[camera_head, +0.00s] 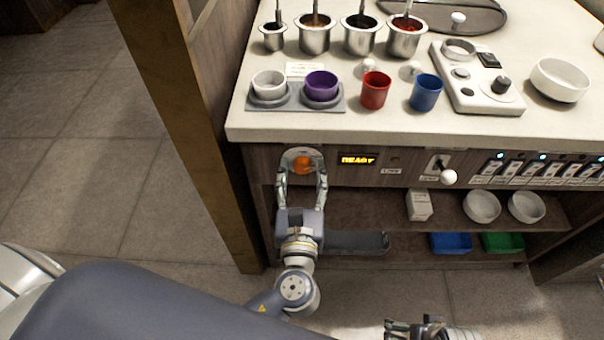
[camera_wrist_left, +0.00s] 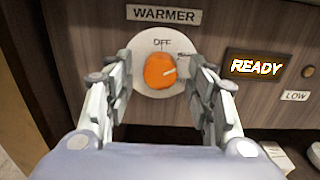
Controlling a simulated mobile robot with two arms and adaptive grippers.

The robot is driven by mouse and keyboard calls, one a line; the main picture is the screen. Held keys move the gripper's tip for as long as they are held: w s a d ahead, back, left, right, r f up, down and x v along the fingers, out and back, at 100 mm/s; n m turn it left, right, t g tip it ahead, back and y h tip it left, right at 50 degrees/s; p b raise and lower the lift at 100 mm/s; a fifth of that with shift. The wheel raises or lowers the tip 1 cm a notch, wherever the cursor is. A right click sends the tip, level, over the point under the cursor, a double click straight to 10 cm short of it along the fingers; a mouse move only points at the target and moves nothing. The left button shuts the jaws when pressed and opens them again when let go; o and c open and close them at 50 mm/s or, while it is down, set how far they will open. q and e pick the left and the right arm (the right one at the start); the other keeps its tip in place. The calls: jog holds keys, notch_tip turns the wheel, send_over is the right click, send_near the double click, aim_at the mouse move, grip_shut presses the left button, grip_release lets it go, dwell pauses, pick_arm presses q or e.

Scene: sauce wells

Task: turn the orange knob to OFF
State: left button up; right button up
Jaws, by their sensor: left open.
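The orange knob (camera_head: 302,165) sits on a pale round plate on the front panel below the counter, at the panel's left end. In the left wrist view the knob (camera_wrist_left: 160,71) is under a WARMER label, with OFF marked above it. Its white pointer line points right and slightly up, away from OFF. My left gripper (camera_head: 302,178) is open, its fingers on either side of the knob; in the left wrist view a gap shows between fingers and knob. My right gripper (camera_head: 415,328) shows only partly at the bottom edge; its jaws are unclear.
A display (camera_head: 357,160) reading READY is right of the knob. A lever with a white ball (camera_head: 448,177) and several switches are farther right. The counter (camera_head: 300,127) overhangs above, holding cups and sauce wells. A wooden post (camera_head: 185,120) stands close on the left.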

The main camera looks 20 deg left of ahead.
pick_arm(q)
jog(key=c, duration=1.1)
jog(key=shift+o, duration=0.2)
pick_arm(e)
jog(key=shift+r, duration=0.1)
pick_arm(q)
jog(key=shift+n, duration=0.3)
pick_arm(e)
jog(key=shift+w, duration=0.1)
pick_arm(q)
jog(key=n, duration=0.2)
jog(key=shift+n, duration=1.2)
jog(key=n+b, duration=0.2)
jog(key=n, duration=0.3)
jog(key=shift+d+n, duration=0.1)
jog(key=shift+n, duration=0.2)
jog(key=shift+n+b, duration=0.3)
jog(key=shift+n, duration=0.5)
pick_arm(e)
jog(key=v, duration=0.9)
jog(key=shift+w+t, duration=0.3)
jog(key=shift+d+r, duration=0.1)
